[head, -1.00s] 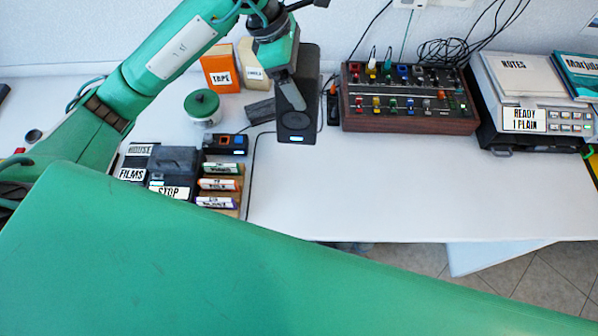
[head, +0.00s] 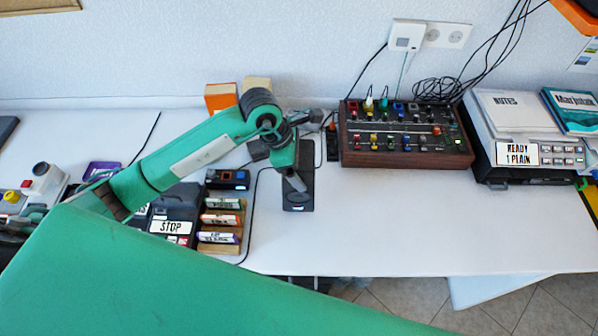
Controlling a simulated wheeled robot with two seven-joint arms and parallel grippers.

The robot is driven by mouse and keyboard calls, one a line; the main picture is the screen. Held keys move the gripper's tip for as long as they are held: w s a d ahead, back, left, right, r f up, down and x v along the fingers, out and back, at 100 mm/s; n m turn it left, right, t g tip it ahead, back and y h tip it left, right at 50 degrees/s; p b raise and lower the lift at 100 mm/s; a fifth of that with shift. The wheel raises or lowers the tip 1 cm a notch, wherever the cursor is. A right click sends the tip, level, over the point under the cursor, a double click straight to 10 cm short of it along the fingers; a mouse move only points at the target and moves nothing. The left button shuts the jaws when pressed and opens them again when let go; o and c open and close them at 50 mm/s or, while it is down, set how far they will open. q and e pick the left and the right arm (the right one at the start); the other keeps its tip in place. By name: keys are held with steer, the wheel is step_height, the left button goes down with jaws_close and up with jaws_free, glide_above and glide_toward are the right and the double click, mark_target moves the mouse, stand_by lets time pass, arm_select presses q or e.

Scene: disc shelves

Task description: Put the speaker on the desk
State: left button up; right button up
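The black speaker (head: 299,198) is over the middle of the white desk (head: 390,215), left of the mixer. It is a long dark block with a small pale light at its near end. My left gripper (head: 297,183) lies across it, and its fingers seem closed on it. The wrist hides the speaker's upper left part. I cannot tell whether the speaker's underside touches the desk. My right gripper is not in view.
A mixer (head: 403,150) stands right of the speaker, with a printer (head: 522,148) beyond it. Labelled cassettes (head: 220,219) and a black-orange device (head: 228,179) lie left of the speaker. An orange box (head: 221,97) stands behind my arm. The desk in front of the mixer is clear.

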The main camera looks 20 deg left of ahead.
arm_select(q)
step_height(320, 180, down, 5)
steer(key=shift+r, duration=0.1)
steer(key=o, duration=1.7)
steer(key=shift+p, duration=0.3)
steer(key=shift+b+v, duration=1.05)
steer(key=shift+v, duration=5.1)
steer(key=shift+d, duration=0.1)
